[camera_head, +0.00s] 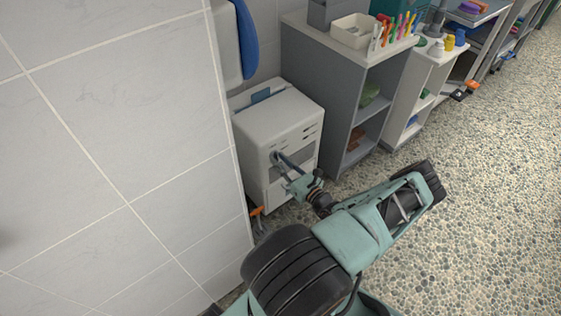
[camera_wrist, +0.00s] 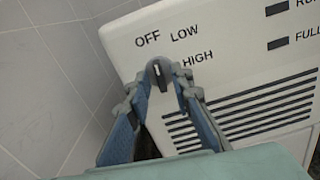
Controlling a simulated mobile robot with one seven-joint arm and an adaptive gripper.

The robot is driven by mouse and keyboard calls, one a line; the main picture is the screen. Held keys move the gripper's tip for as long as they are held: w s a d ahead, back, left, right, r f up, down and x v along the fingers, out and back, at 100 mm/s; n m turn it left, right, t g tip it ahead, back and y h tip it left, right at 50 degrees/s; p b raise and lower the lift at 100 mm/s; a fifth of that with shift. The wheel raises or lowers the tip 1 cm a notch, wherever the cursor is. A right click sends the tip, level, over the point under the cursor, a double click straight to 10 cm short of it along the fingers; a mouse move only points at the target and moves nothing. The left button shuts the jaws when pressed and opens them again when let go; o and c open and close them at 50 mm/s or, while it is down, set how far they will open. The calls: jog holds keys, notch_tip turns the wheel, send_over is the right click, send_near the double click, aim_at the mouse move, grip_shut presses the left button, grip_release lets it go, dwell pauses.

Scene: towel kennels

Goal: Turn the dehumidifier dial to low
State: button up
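The dehumidifier (camera_head: 284,127) is a white box-shaped unit against the tiled wall, with slots and a vent grille on its front. In the wrist view its panel carries the labels OFF, LOW and HIGH. The small dark dial (camera_wrist: 160,77) sits just below these labels, with a pale mark at its upper end that points up, roughly towards OFF. My gripper (camera_wrist: 163,80) reaches the panel with one fingertip on each side of the dial. Whether both fingertips touch it I cannot tell. In the head view my gripper (camera_head: 277,160) is at the unit's front, and the dial is hidden.
A grey shelf unit (camera_head: 319,95) stands close to the right of the dehumidifier, with a bin and colourful markers on top. A tiled wall (camera_head: 120,150) is close on the left. An orange-handled tool (camera_head: 257,212) lies by the wall corner.

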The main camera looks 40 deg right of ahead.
grip_shut()
jog(key=shift+m, duration=0.4)
jog(key=shift+m+b, duration=0.95)
jog(key=shift+m, duration=2.55)
jog(key=shift+o, duration=1.2)
grip_release()
jog(key=s+a, duration=0.1)
jog(key=s, duration=1.1)
jog(key=shift+a, duration=0.15)
